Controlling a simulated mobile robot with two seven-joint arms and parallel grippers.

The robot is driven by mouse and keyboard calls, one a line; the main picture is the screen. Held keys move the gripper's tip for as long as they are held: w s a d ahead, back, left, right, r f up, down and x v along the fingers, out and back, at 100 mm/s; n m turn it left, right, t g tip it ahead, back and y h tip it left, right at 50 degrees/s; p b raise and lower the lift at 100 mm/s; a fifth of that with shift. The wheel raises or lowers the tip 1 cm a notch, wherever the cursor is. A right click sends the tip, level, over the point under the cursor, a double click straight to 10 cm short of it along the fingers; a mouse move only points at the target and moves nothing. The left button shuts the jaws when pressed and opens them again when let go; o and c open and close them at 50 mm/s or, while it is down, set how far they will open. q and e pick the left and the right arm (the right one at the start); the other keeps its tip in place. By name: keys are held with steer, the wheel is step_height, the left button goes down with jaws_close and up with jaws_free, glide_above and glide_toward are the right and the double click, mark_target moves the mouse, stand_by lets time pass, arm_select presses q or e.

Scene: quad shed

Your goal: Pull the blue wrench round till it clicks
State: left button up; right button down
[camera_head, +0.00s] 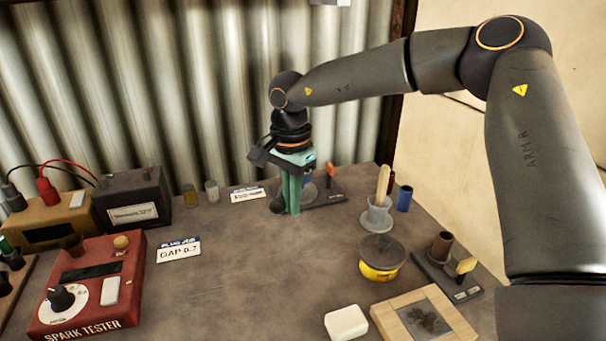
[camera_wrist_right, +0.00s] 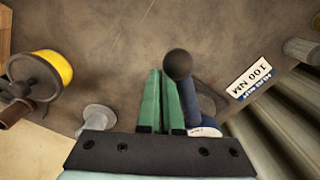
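My right gripper (camera_head: 292,212) points down at the back of the bench, its green fingers close together. In the right wrist view, the fingers (camera_wrist_right: 161,72) show a thin gap with nothing seen between them. The blue wrench (camera_wrist_right: 188,95) is just right of the fingers there, its dark ball end (camera_wrist_right: 178,63) towards the camera. In the head view, the dark ball (camera_head: 277,205) shows left of the fingers and the rest is mostly hidden behind them. I cannot tell whether a finger touches the wrench. My left gripper is out of view.
A 100 NM card (camera_head: 248,194) lies left of the wrench. A grey cup with a wooden stick (camera_head: 377,215) and a yellow tin (camera_head: 380,258) stand to the right. A red spark tester (camera_head: 90,285) is at front left. The bench middle is clear; a corrugated wall stands behind.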

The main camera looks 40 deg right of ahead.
steer(key=shift+a, duration=0.2)
steer(key=shift+w+a, duration=0.6)
stand_by(0.4)
steer(key=shift+s+d+b, duration=0.3)
steer(key=shift+s+d, duration=0.25)
steer(key=shift+s, duration=0.3)
